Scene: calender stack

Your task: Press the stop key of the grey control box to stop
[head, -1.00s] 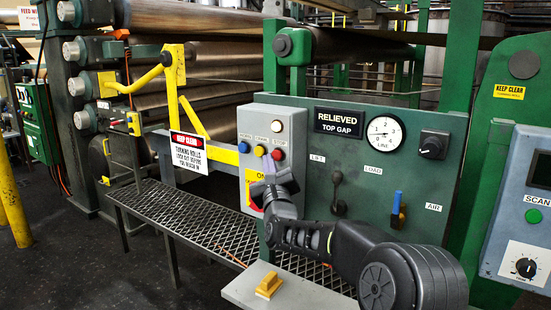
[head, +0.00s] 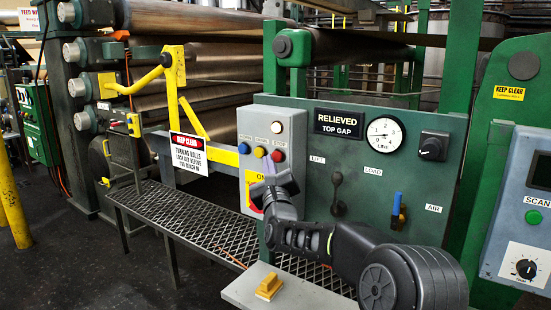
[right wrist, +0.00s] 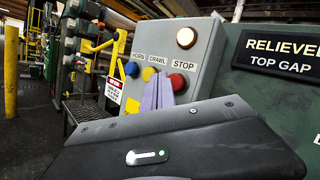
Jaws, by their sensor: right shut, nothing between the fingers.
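The grey control box (head: 246,128) stands at the left end of the green panel. It carries a blue HORN key (head: 243,148), a yellow CRAWL key (head: 259,151) and a red STOP key (head: 278,156) in a row. These also show in the right wrist view, with the stop key (right wrist: 178,82) at the right. My right gripper (head: 269,166) is shut and empty, its purple fingertips in front of the box, just left of and below the stop key. In the wrist view the fingertips (right wrist: 158,90) lie between crawl and stop; contact cannot be told. My left gripper is out of view.
A pale round lamp or button (head: 276,128) sits above the keys. The green panel (head: 360,170) holds a gauge (head: 384,134), a black knob (head: 433,145) and a blue-handled lever (head: 396,207). A mesh walkway (head: 195,220) and rollers (head: 210,60) lie left.

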